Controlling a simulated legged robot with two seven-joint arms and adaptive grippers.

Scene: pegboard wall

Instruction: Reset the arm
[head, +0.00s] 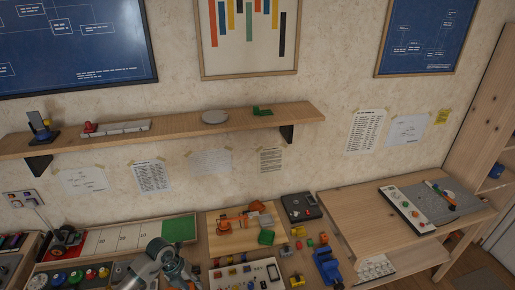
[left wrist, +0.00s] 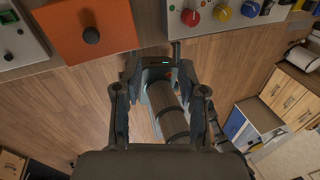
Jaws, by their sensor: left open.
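My left gripper (left wrist: 160,92) shows in the left wrist view with its two dark fingers spread apart. A dark ribbed cylindrical part shows beyond the gap between the fingers; I cannot tell that anything is gripped. The wood floor lies beyond the gripper. In the head view, a grey arm of mine (head: 155,264) rises at the bottom edge, left of centre, in front of the workbench; its gripper cannot be made out there. My right gripper is in neither view.
A workbench holds a green-ended white board (head: 125,235), an orange robot model (head: 232,222), a black box (head: 300,206) and a blue vise (head: 326,264). A wall shelf (head: 180,130) runs above. In the left wrist view, an orange panel (left wrist: 88,30) and drawers (left wrist: 290,95) border open floor.

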